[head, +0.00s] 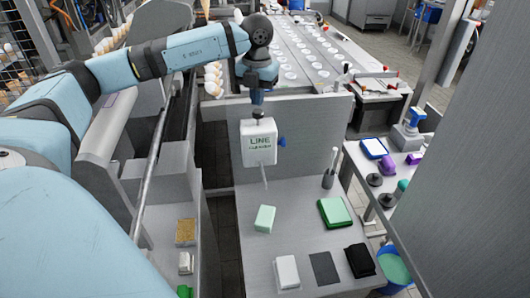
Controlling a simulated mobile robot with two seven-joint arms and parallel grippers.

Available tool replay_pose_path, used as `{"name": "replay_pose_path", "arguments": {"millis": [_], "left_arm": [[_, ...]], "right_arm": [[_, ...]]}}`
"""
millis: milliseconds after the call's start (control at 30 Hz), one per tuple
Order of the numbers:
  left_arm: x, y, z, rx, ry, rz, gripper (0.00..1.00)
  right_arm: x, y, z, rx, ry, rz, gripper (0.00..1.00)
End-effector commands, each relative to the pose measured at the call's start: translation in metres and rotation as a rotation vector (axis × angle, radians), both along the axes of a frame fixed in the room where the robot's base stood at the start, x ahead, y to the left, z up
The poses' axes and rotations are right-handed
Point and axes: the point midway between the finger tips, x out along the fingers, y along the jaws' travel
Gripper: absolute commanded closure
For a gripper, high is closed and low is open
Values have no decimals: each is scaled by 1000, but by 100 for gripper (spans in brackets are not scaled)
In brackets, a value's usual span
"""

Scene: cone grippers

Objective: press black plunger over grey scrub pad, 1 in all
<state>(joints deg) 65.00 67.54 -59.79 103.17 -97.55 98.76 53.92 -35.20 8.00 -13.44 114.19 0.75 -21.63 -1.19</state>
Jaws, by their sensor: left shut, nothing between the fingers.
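A white box-shaped dispenser (259,146) marked "LINE", with smaller blurred lettering below, is mounted at the upright grey panel, and a thin spout (264,174) points down from it. A small dark plunger (257,113) shows on its top. My left gripper (257,100) is shut and empty, pointing down right at the plunger; I cannot tell whether they touch. A flat dark grey pad (325,268), likely the grey scrub pad, lies at the front of the grey table, right of and nearer than the spout. My right gripper is not in view.
The table (296,240) also bears a pale green block (265,219), a green pad (335,212), a white block (286,272), a black pad (360,260) and a dark holder (328,179). A blue knob (282,142) sticks out beside the dispenser. A side bench (388,190) stands at right.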

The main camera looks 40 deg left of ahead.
Motion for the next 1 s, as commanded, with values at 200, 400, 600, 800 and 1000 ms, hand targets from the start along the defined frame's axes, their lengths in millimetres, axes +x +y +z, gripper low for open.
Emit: {"name": "replay_pose_path", "arguments": {"millis": [200, 400, 600, 800, 1000], "left_arm": [[0, 0, 2, 0, 0, 0, 100], [0, 0, 17, 0, 0, 0, 100], [0, 0, 38, 0, -1, 0, 100], [0, 0, 57, 1, 0, 0, 100], [0, 0, 60, 0, 0, 0, 100]], "right_arm": [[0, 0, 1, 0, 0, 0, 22], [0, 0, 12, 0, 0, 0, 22], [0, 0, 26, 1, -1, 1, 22], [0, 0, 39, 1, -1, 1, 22], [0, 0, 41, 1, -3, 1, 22]]}}
